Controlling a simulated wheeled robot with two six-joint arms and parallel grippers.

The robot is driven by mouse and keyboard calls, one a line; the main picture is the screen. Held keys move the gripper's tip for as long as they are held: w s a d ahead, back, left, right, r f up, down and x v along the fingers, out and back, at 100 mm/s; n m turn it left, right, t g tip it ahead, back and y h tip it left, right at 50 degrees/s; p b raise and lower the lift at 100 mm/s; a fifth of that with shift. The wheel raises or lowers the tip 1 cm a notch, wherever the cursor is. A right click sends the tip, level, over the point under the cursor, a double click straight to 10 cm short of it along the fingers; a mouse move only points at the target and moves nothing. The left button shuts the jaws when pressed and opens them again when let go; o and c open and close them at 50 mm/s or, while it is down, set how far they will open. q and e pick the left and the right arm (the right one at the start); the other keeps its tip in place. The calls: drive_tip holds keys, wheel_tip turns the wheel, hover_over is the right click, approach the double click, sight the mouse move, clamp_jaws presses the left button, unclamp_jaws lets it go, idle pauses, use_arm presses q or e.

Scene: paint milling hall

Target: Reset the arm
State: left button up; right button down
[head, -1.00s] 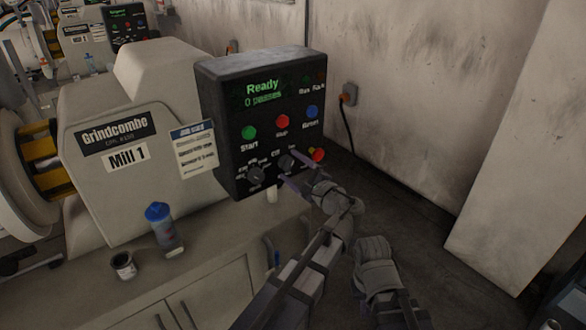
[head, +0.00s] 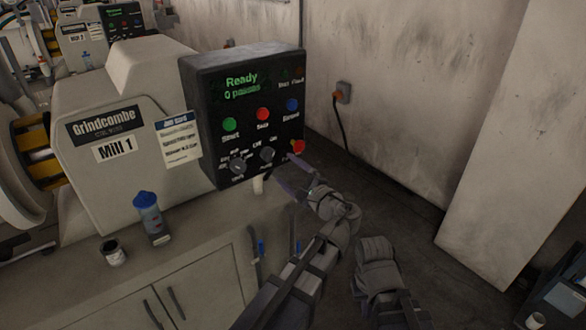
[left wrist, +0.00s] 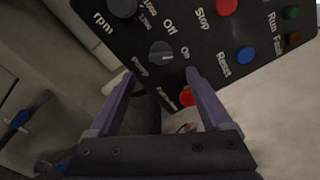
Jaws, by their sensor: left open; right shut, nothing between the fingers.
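My left gripper (head: 288,172) is open and empty, in front of the lower right of the black control panel (head: 245,75). Its two purple fingers (left wrist: 158,75) show apart in the left wrist view, with the dark Off/On pump knob (left wrist: 161,53) beyond the gap. The knob (head: 267,155) is clear of the fingers in the head view. The red button (left wrist: 187,97) at the panel's lower corner shows beside the right finger. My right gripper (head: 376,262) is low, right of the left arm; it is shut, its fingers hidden.
The panel reads Ready and 0 passes. Mill 1 (head: 90,175) stands left of it. A blue-capped bottle (head: 150,218) and a small pot (head: 113,253) stand on the bench (head: 190,250). A wall outlet (head: 343,91) with a cable is to the right. Open floor lies right of the panel.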

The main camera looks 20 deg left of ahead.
use_arm(q)
drive_tip(key=s+a+f+n+g+h, duration=0.1)
drive_tip(key=s+f+n+g+h, duration=0.4)
drive_tip(key=f, duration=0.5)
drive_tip(key=s+a+f+n+g+h, duration=0.1)
drive_tip(key=s+f+n+g+h, duration=0.3)
drive_tip(key=s+f+n, duration=0.45)
drive_tip(key=s+d+m+g+h+p, duration=0.1)
drive_tip(key=s+d, duration=0.3)
drive_tip(key=d, duration=0.4)
drive_tip(key=s+d+m+g+h+p, duration=0.1)
drive_tip(key=s+d+m+h+p, duration=0.1)
drive_tip(key=d, duration=0.6)
drive_tip(key=s+r+h+p, duration=0.1)
drive_tip(key=s, duration=0.1)
drive_tip(key=shift+s+d+m, duration=0.25)
drive_tip(key=shift+s+m, duration=0.05)
drive_tip(key=shift+m, duration=0.05)
